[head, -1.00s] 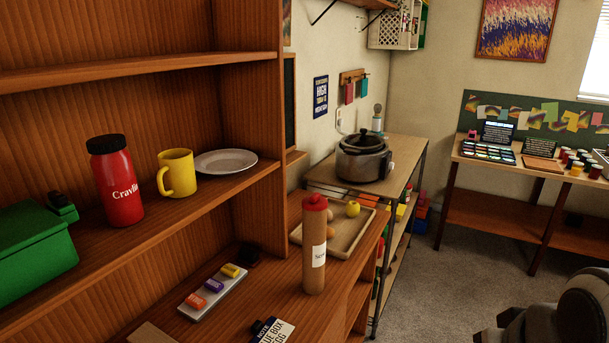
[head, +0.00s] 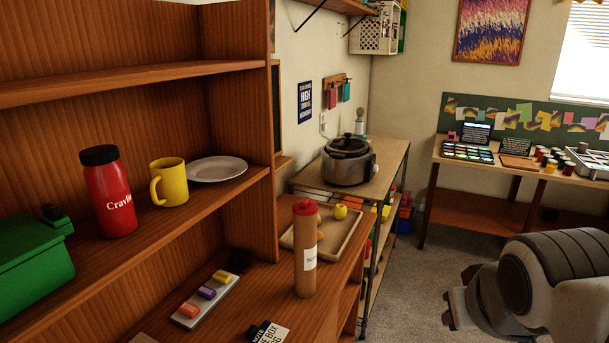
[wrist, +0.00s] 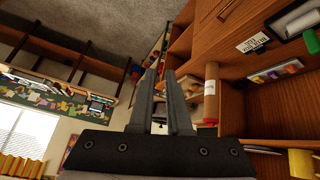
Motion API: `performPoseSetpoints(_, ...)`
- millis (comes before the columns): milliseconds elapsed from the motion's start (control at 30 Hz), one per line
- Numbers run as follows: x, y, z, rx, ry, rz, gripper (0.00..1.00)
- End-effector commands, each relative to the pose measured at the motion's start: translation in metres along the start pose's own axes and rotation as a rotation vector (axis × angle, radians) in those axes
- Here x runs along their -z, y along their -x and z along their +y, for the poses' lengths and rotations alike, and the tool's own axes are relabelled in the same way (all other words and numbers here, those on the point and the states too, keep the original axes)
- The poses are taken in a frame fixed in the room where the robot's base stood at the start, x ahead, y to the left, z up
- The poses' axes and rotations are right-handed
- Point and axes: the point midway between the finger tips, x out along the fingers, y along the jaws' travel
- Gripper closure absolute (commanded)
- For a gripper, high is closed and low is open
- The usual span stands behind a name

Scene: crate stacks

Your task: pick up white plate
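The white plate (head: 217,169) lies flat on the middle shelf of the wooden shelf unit, right of the yellow mug (head: 172,184) and close to the unit's right side wall. In the wrist view a thin pale edge, likely the plate (wrist: 262,150), shows at lower right beside the mug (wrist: 303,163). My gripper (wrist: 161,72) shows in the wrist view with its two fingers apart and nothing between them. It is away from the plate.
A red bottle (head: 109,192) and a green box (head: 32,258) stand left of the mug. Below are a tan bottle (head: 305,248), a wooden tray (head: 292,240) and a block holder (head: 206,301). A shelf board (head: 130,76) runs above the plate.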

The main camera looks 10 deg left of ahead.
Motion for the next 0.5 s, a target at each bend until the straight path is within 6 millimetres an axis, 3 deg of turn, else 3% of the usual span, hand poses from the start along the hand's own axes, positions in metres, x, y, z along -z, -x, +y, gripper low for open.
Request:
performPoseSetpoints(100,0.064,-0.007,-0.001,-0.036,0.157,0.118,0.84)
performPoseSetpoints(267,0.145,-0.02,-0.025,-0.042,0.388,0.303,0.84)
performPoseSetpoints(367,0.189,-0.027,-0.054,-0.016,0.535,0.421,0.84)
performPoseSetpoints(500,0.237,-0.034,-0.111,0.062,0.738,0.591,0.84)
